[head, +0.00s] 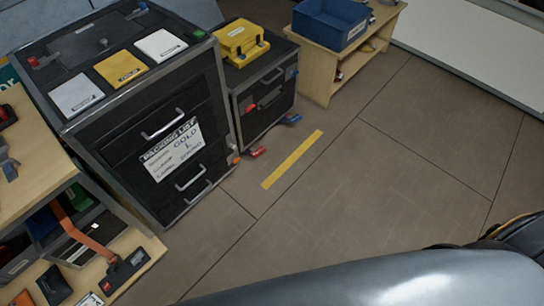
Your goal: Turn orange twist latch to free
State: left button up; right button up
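A small orange part (235,159) shows at the lower right edge of the large black drawer case (131,115), near the floor. It may be the orange twist latch; it is too small to tell which way it is turned. The case has several silver handles and a white packing list (172,152) on its front. Neither of my grippers is in view.
A smaller black case (264,100) stands behind right, with a yellow box (241,42) on top and red (257,152) and blue (292,119) parts at its foot. A wooden stand holds a blue bin (325,28). Wooden shelving (110,242) is at left. The floor right is clear.

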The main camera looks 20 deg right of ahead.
aim_at(236, 160)
jog(key=i+l, duration=0.15)
jog(key=l, duration=0.2)
jog(key=i+l+u, duration=0.1)
jog(key=l, duration=0.25)
jog(key=i+l+u, duration=0.1)
jog(key=l, duration=0.25)
jog(key=i+l, duration=0.2)
jog(key=l, duration=0.15)
